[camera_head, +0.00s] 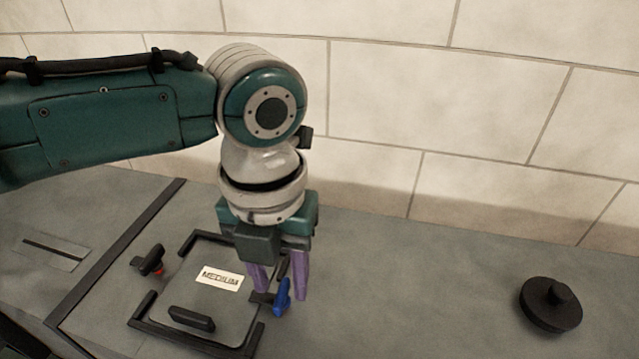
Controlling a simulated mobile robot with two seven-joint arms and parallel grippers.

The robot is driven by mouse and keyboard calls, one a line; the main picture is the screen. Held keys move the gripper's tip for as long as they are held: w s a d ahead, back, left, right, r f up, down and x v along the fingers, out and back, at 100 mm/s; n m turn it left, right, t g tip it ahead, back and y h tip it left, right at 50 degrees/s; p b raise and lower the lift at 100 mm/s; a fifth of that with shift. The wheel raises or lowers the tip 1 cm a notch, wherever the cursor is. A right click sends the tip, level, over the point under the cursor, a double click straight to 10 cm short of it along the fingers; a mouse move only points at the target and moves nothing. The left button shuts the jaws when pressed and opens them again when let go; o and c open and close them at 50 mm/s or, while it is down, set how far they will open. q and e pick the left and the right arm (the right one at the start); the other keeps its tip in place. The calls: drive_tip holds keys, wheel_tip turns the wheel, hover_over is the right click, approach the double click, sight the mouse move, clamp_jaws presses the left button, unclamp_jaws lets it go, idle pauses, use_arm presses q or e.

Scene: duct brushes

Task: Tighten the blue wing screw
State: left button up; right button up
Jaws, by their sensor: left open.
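The blue wing screw (283,295) stands at the right edge of a grey plate labelled "MEDIUM" (205,296), which sits inside black corner brackets. My left gripper (281,295) comes down from above with its two purple fingers pointing down. Whether either finger touches the screw I cannot tell. A black part lies just left of the screw. My right gripper is not in view.
A black wing screw with a red part (150,262) stands at the plate's left side. A black handle (192,319) is on the plate. A round black knobbed disc (550,304) sits at the far right. The grey surface between is clear; a tiled wall stands behind.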

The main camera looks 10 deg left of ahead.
sight(281, 291)
use_arm(q)
wheel_tip(281, 291, up, 9)
idle(0.3)
